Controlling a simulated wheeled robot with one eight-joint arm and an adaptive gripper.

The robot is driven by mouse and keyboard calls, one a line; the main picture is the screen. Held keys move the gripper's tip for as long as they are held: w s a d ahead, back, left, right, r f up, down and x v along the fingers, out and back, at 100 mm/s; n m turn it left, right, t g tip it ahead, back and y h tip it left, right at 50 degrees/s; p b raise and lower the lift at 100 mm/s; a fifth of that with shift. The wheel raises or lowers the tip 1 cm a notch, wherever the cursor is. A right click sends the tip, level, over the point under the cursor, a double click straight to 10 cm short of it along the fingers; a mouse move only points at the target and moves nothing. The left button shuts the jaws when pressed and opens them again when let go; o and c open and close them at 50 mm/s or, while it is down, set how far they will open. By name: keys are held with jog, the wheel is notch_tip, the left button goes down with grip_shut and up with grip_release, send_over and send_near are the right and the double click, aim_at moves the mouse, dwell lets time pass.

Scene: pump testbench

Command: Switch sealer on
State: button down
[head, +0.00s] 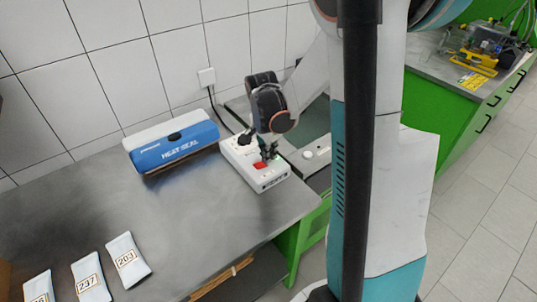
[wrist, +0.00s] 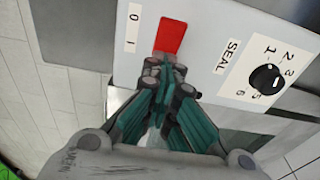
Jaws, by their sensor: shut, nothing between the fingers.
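A blue and white heat sealer (head: 172,145) marked "HEAT SEAL" lies on the grey table by the tiled wall. To its right is a white box (head: 270,181) with a red switch (head: 260,165) on top. In the wrist view the red switch (wrist: 171,36) sits beside a 0/1 label, with "SEAL" and a numbered black dial (wrist: 264,78) to its right. My gripper (head: 268,152) is shut and empty over the box. In the wrist view my gripper's fingertips (wrist: 165,68) are at the lower end of the switch and hide part of it. I cannot tell whether they touch.
Several white numbered packets (head: 88,276) lie on the table's front left. A black cable runs from a wall socket (head: 207,77) down toward the box. The middle of the table is clear. A green cabinet (head: 455,118) with equipment stands at the back right.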

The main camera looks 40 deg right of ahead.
jog(key=shift+s+f, duration=0.35)
jog(key=shift+f, duration=0.05)
jog(key=shift+a+r, duration=0.15)
jog(key=shift+a, duration=0.05)
jog(key=shift+w+d+r+p, duration=0.2)
jog(key=shift+r+p, duration=0.25)
jog(key=shift+p, duration=0.2)
jog(key=d+r+p, duration=0.3)
jog(key=r+p, duration=0.2)
jog(key=r, duration=0.8)
jog(key=shift+w+d+r, duration=0.15)
jog(key=shift+w, duration=0.05)
